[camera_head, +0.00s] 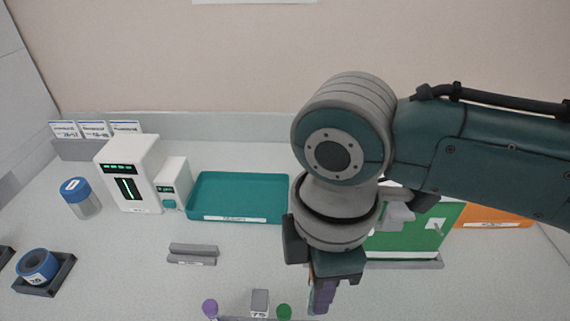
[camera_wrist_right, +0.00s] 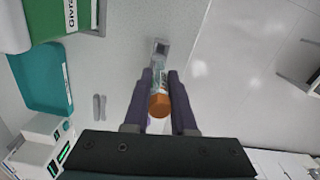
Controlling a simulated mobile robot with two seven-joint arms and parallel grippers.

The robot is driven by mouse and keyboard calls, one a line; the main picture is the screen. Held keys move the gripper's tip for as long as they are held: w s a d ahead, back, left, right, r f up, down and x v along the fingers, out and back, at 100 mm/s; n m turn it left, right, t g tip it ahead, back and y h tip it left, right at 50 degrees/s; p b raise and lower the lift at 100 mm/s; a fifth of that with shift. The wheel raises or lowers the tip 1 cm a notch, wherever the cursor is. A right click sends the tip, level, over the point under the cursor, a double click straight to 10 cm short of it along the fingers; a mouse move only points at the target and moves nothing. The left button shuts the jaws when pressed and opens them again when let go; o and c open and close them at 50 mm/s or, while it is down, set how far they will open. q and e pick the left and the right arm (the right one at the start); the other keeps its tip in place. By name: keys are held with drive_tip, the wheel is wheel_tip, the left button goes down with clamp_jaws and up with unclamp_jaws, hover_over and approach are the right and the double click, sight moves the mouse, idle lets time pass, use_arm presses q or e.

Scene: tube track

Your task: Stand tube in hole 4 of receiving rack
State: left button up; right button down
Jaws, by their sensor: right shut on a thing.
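My right gripper (camera_head: 322,298) points down near the front of the bench in the head view. In the right wrist view its fingers (camera_wrist_right: 161,92) are shut on a clear tube with an orange cap (camera_wrist_right: 160,104). In the head view the gripper mostly hides this tube. Left of the gripper, at the bottom edge, are a purple cap (camera_head: 210,308), a grey block marked 75 (camera_head: 260,302) and a green cap (camera_head: 284,311). What holds them is cut off, so I cannot identify the receiving rack or its hole 4. My left gripper is not in view.
A teal tray (camera_head: 238,182), white devices (camera_head: 145,160) and a blue-lidded jar (camera_head: 80,197) stand at the back left. Grey bars (camera_head: 192,254) lie mid-bench. A blue ring (camera_head: 37,266) sits at far left. A green item (camera_head: 410,243) and orange tray (camera_head: 495,217) are right.

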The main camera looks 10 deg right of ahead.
drive_tip(key=shift+s+f+n, duration=0.1)
drive_tip(key=shift+f+n, duration=0.2)
drive_tip(key=shift+f, duration=0.45)
wheel_tip(320, 180, down, 4)
drive_tip(key=b, duration=0.5)
drive_tip(key=shift+f+b, duration=0.25)
drive_tip(key=shift+b, duration=0.1)
drive_tip(key=shift+d+f+p, duration=0.1)
drive_tip(key=shift+p, duration=0.35)
drive_tip(key=shift+f, duration=0.25)
drive_tip(key=shift+f, duration=0.45)
drive_tip(key=shift+f, duration=0.2)
drive_tip(key=shift+f+b, duration=0.25)
drive_tip(key=shift+b, duration=0.15)
drive_tip(key=shift+f, duration=0.35)
